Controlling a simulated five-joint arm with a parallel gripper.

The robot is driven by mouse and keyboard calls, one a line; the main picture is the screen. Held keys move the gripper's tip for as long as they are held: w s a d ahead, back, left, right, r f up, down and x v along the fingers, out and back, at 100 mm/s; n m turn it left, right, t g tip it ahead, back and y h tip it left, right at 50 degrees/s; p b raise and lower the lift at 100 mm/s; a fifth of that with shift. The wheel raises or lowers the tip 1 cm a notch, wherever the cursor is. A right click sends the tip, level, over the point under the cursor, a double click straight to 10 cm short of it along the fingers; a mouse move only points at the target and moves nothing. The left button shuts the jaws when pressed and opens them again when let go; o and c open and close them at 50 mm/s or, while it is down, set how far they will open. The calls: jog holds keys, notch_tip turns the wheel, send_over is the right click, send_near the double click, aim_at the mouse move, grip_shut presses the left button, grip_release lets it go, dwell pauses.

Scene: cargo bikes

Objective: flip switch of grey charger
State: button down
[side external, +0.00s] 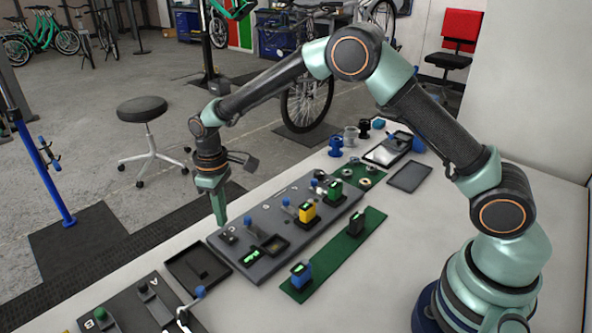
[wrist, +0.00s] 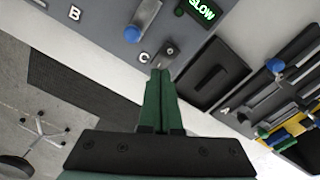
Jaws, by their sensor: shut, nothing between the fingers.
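The grey charger (side external: 285,222) is a long panel on the bench with blue-knobbed levers, a green-lit display and a yellow battery (side external: 307,212) seated in it. A small switch (wrist: 169,50) sits beside the C, near the panel's edge. My gripper (side external: 221,222) is shut and empty, pointing down at the charger's left end. In the wrist view, its fingertips (wrist: 160,73) are just short of the switch; I cannot tell whether they touch.
A black tray (side external: 198,267) lies beside the charger. A second panel (side external: 140,305) with knobs stands at the lower left. A green mat (side external: 330,258) holds a blue battery (side external: 301,274) and a dark one (side external: 355,224).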

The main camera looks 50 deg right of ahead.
jog(key=shift+r, duration=1.95)
jog(key=shift+r, duration=0.1)
notch_tip(320, 180, up, 7)
jog(key=m+t, duration=0.1)
send_over(225, 234)
jog(key=s+d, duration=0.2)
jog(key=d, duration=0.2)
jog(key=s+d+r+m+t, duration=0.1)
jog(key=s+d+r+m, duration=0.15)
jog(key=s+r, duration=0.3)
jog(key=s+d+r+m+t, duration=0.1)
jog(key=s+d, duration=0.2)
jog(key=s, duration=0.3)
jog(key=s+d+r+m+t, duration=0.1)
jog(key=s+d+t, duration=0.1)
jog(key=s+d, duration=0.2)
jog(key=shift+s+d+r+t, duration=0.3)
jog(key=shift+s+r, duration=0.1)
jog(key=shift+s, duration=1.2)
jog(key=shift+m, duration=0.25)
